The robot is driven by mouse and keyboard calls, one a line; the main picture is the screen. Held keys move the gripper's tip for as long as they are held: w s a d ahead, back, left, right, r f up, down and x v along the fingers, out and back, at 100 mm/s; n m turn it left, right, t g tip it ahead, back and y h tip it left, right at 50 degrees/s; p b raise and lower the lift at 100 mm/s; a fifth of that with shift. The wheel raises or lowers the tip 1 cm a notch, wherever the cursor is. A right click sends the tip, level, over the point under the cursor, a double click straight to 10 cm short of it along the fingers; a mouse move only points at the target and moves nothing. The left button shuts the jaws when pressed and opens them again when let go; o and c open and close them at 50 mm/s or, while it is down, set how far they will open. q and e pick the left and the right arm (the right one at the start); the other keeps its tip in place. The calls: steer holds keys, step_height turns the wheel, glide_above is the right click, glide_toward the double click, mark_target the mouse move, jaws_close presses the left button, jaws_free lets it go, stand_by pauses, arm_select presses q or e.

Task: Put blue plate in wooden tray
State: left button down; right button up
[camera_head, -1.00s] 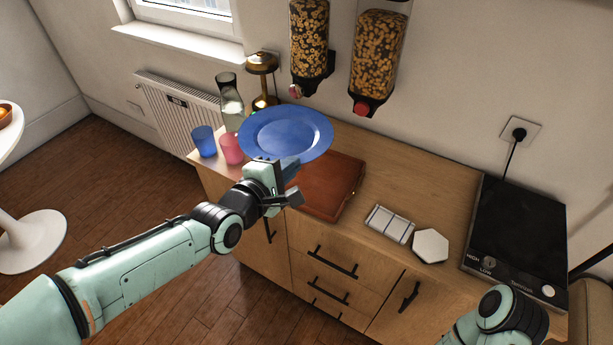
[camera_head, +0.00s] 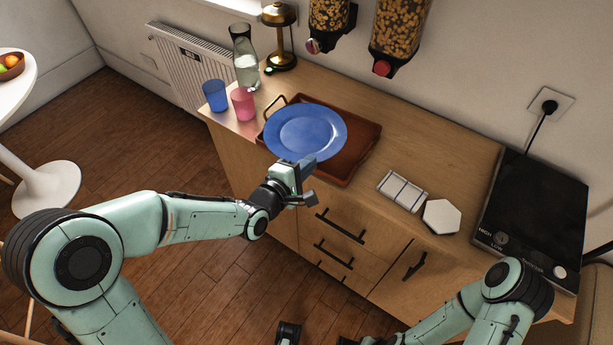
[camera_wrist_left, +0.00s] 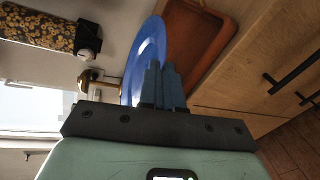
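The blue plate (camera_head: 306,131) is held roughly level over the left part of the wooden tray (camera_head: 359,148), covering much of it. The tray is reddish brown and lies on the counter; its left handle shows beside the plate. My left gripper (camera_head: 304,168) is shut on the plate's near rim. In the left wrist view, the two fingers (camera_wrist_left: 162,84) are close together at the plate (camera_wrist_left: 149,52), with the tray (camera_wrist_left: 196,42) beyond it. A gap between plate and tray is hard to judge.
A blue cup (camera_head: 215,96), a pink cup (camera_head: 243,104) and a glass carafe (camera_head: 245,62) stand left of the tray. A brass lamp (camera_head: 280,38) stands behind. A white rack (camera_head: 402,191), a white hexagon (camera_head: 441,216) and a black hob (camera_head: 535,205) are to the right.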

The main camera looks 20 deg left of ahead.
arm_select(q)
steer(key=shift+f+b, duration=0.3)
steer(key=shift+f, duration=1.85)
steer(key=shift+f, duration=0.15)
steer(key=c, duration=1.3)
jaws_free()
steer(key=shift+f, duration=0.1)
steer(key=shift+c, duration=0.2)
